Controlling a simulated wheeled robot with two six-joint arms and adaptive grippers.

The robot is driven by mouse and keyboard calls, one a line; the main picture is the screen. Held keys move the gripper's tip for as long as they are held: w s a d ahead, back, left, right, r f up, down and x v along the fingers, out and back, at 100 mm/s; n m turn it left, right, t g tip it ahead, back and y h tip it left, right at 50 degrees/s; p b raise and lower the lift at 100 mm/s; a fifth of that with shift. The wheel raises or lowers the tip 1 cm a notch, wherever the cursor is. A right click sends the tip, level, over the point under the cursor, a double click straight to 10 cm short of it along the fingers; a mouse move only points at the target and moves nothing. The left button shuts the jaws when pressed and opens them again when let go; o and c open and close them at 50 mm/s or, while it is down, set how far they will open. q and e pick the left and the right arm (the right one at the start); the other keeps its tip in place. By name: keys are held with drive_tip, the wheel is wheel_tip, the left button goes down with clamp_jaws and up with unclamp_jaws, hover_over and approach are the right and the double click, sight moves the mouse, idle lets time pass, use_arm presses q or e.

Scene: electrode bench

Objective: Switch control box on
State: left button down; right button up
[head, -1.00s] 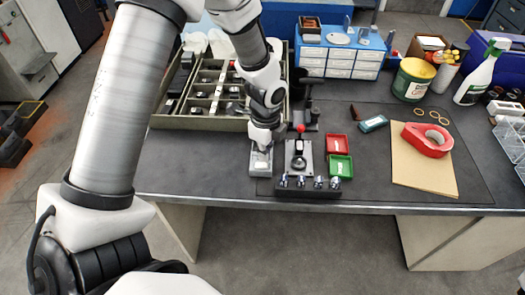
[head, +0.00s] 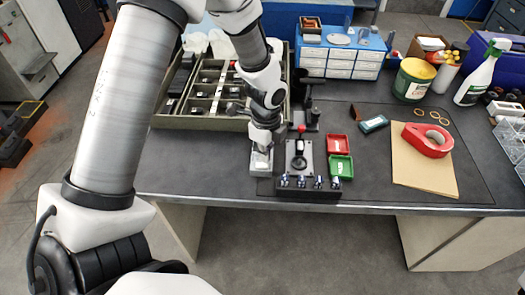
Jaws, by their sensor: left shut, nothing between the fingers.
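The control box (head: 257,170) is a small grey box on the bench, left of a dark fixture. My left gripper (head: 261,152) comes down over it from behind, shut and empty. Its fingertips are at or just above the top of the box; I cannot tell whether they touch. A pale patch shows on the box's top, and the gripper hides the far part. The switch's position cannot be made out. My right gripper is not in view.
The dark fixture (head: 305,186) with a red-knobbed lever stands close on the right of the box. Red (head: 338,143) and green (head: 341,167) trays lie beyond it. A compartment tray (head: 158,121) is behind left. The mat's centre right holds brown paper and red tape (head: 427,140).

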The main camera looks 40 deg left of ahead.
sight(265, 165)
use_arm(q)
drive_tip(key=shift+f+b, duration=0.55)
drive_tip(key=shift+f, duration=0.6)
idle(0.8)
wheel_tip(265, 165, up, 7)
drive_tip(key=p, duration=0.8)
drive_tip(key=shift+r, duration=0.15)
